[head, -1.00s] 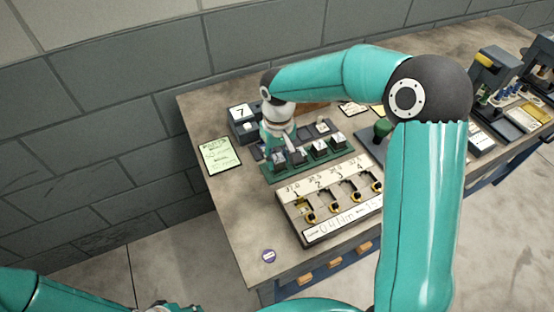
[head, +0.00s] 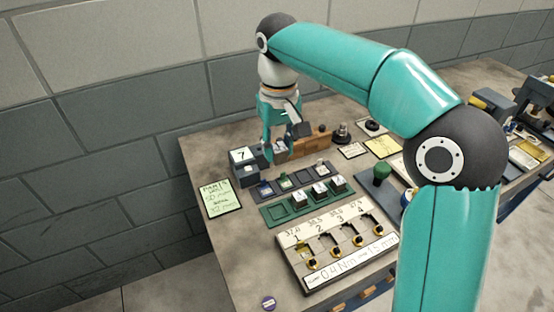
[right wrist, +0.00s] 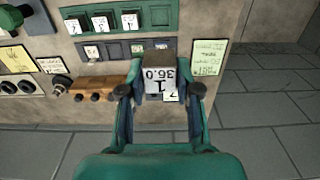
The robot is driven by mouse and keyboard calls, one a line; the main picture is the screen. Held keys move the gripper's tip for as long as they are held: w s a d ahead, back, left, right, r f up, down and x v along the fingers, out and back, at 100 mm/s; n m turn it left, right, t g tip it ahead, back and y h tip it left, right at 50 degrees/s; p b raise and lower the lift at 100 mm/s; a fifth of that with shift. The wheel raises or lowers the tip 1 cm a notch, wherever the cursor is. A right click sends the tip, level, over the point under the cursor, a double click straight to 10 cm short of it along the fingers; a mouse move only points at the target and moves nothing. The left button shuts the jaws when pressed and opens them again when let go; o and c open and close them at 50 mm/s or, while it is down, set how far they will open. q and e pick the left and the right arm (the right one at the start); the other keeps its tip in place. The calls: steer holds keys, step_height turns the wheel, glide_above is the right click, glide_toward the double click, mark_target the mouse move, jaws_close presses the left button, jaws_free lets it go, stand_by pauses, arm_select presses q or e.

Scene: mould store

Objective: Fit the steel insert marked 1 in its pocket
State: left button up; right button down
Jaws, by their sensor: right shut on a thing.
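My right gripper (head: 284,140) is raised over the back of the bench. In the right wrist view it (right wrist: 160,90) is shut on the steel insert marked 1 (right wrist: 158,62), which also reads 36.0. The insert is clear of the bench, between the two fingers. The green rack (head: 270,222) holds three other inserts, and its leftmost place is empty. The fixture (head: 287,262) nearer the front has a row of pockets numbered 1 to 4. Pocket 1 (head: 303,249) is at its left end and looks empty. My left gripper is out of view.
A dark grey tray (head: 284,182) with small parts lies behind the rack. A block marked 7 (head: 241,155) and a wooden block (head: 314,143) stand near the gripper. A green-knobbed device (head: 382,172) stands to the right.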

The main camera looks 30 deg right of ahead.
mark_target(279, 147)
steer(key=shift+r+p, duration=0.45)
steer(key=shift+r, duration=0.3)
steer(key=shift+r+p, duration=1.15)
steer(key=shift+p, duration=0.1)
steer(key=shift+f, duration=0.1)
